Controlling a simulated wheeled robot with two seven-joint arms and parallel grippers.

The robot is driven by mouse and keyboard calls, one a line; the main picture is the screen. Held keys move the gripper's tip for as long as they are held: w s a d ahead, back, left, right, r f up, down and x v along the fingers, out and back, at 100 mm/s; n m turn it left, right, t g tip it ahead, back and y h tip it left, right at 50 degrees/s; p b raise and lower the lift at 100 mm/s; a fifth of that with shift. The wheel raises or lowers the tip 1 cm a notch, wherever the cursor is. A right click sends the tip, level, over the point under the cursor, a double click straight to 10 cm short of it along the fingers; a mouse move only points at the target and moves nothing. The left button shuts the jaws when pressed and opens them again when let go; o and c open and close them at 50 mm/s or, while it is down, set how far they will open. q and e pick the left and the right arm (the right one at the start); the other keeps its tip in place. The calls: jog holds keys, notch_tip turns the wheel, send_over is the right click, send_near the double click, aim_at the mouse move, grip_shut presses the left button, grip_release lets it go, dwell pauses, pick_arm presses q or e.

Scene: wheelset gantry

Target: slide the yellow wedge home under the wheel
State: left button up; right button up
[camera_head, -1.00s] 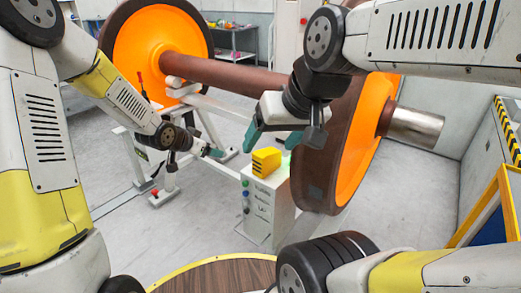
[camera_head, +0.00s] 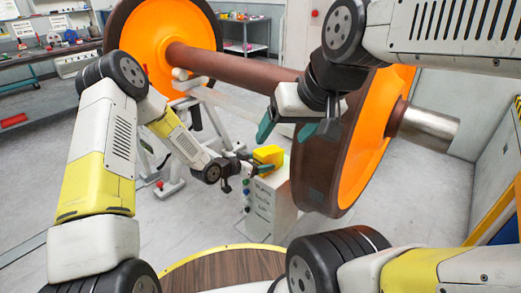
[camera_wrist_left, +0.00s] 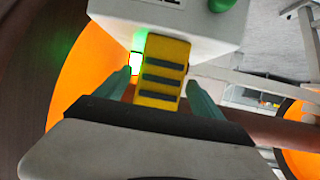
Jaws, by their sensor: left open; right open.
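The yellow wedge (camera_head: 267,154) sits on top of the white cabinet (camera_head: 268,205), just left of the near wheel (camera_head: 325,165), which has an orange disc and a brown rim. My left gripper (camera_head: 253,162) is at the wedge's left side in the head view. In the left wrist view the wedge (camera_wrist_left: 164,70), with dark ribs, lies between the two open teal fingers (camera_wrist_left: 163,92); I cannot tell whether they touch it. My right gripper (camera_head: 287,129) is open and empty, above the wedge and in front of the wheel. The wedge's side facing the wheel is hidden.
A brown axle (camera_head: 235,72) joins the near wheel to the far wheel (camera_head: 150,40). A white stand (camera_head: 200,125) is under the axle. A round wooden top (camera_head: 225,270) is at the front. A workbench (camera_head: 45,55) is at the back left.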

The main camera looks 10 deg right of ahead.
pick_arm(q)
jog(key=x, duration=0.4)
jog(key=shift+w+d, duration=0.25)
jog(key=shift+d, duration=0.1)
grip_shut()
